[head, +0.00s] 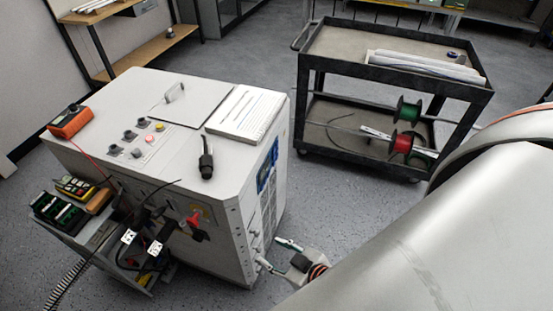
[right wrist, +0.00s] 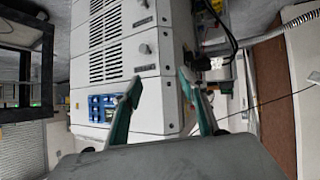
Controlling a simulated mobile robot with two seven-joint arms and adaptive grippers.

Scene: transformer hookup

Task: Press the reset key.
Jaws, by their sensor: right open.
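A white cabinet (head: 120,95) stands at the left in the head view, with several knobs (head: 137,133) and small buttons on its top. A blue panel (head: 267,168) is on its right side; it also shows in the right wrist view (right wrist: 101,108), left of and partly behind one finger. I cannot make out which key is the reset key. My right gripper (head: 270,254) is open and empty, by the lower part of the cabinet's right side. In the right wrist view its two teal fingers (right wrist: 160,82) stand apart before the cabinet's side. My left gripper is not in view.
An orange meter (head: 70,122), papers (head: 243,113) and a black connector (head: 206,160) lie on the cabinet. A small side cart (head: 100,240) with cables stands at its front left. A black cart (head: 385,60) with wire spools stands at the back right. Floor between them is clear.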

